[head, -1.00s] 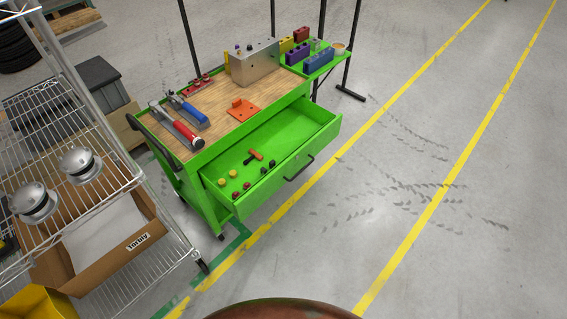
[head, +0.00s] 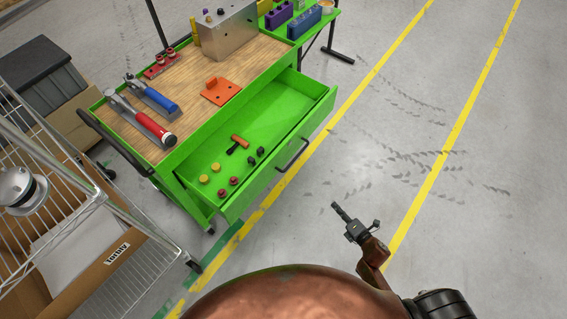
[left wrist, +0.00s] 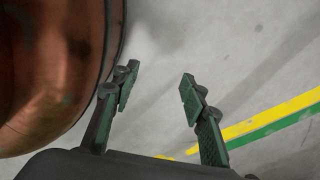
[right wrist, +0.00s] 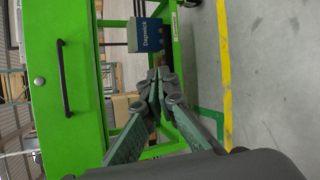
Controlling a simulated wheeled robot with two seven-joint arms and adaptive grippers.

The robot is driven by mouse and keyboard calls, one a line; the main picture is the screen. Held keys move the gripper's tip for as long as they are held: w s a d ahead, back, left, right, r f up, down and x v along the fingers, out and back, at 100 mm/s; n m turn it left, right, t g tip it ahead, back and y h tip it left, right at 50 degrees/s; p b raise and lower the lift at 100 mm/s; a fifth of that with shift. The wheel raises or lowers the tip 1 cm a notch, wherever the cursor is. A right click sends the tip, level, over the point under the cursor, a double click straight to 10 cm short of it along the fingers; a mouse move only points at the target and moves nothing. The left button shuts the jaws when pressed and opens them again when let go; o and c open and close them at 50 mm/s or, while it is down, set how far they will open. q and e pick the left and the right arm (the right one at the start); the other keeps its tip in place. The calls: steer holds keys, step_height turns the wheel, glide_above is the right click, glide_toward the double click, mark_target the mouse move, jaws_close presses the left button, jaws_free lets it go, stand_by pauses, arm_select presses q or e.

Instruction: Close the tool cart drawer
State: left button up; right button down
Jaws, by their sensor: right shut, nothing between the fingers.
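The green tool cart (head: 165,168) has its drawer (head: 285,165) pulled open toward me. In the drawer lie an orange and black tool, yellow and red pieces and small black pieces. The drawer's black handle (head: 292,155) is on its front panel; the front panel and handle (right wrist: 65,80) also show in the right wrist view. My right gripper (head: 338,208) is shut and empty, apart from the drawer front, to its lower right in the head view. Its fingers meet in the right wrist view (right wrist: 158,75). My left gripper (left wrist: 158,85) is open and empty over bare floor, out of the head view.
A wire shelf rack (head: 140,225) with a cardboard box (head: 105,265) stands left of the cart. A hammer (head: 140,120), a metal block and other tools lie on the cart top. The floor right of the drawer is clear, with yellow lines.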

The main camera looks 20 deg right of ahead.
steer(key=w+a+r+n+t+y+b, duration=0.1)
steer(key=w+a+r+n+y, duration=0.15)
steer(key=r+n, duration=0.4)
steer(key=w+a+r+n+t+y+b, duration=0.1)
steer(key=w+a+r+n+y, duration=0.1)
steer(key=a+r+n, duration=0.4)
steer(key=n+g+y+b, duration=0.1)
steer(key=n+y+b, duration=0.15)
steer(key=n, duration=0.45)
glide_toward(275, 160)
steer(key=shift+y, duration=0.4)
steer(key=x, duration=0.6)
steer(key=shift+w+d+f, duration=0.1)
steer(key=shift+d, duration=0.1)
steer(key=shift+w+a, duration=0.3)
steer(key=shift+w, duration=0.05)
arm_select(q)
steer(key=w, duration=0.5)
steer(key=shift+w+d+r, duration=0.2)
steer(key=shift+d+r, duration=0.1)
steer(key=shift+r, duration=0.05)
steer(key=shift+s, duration=0.1)
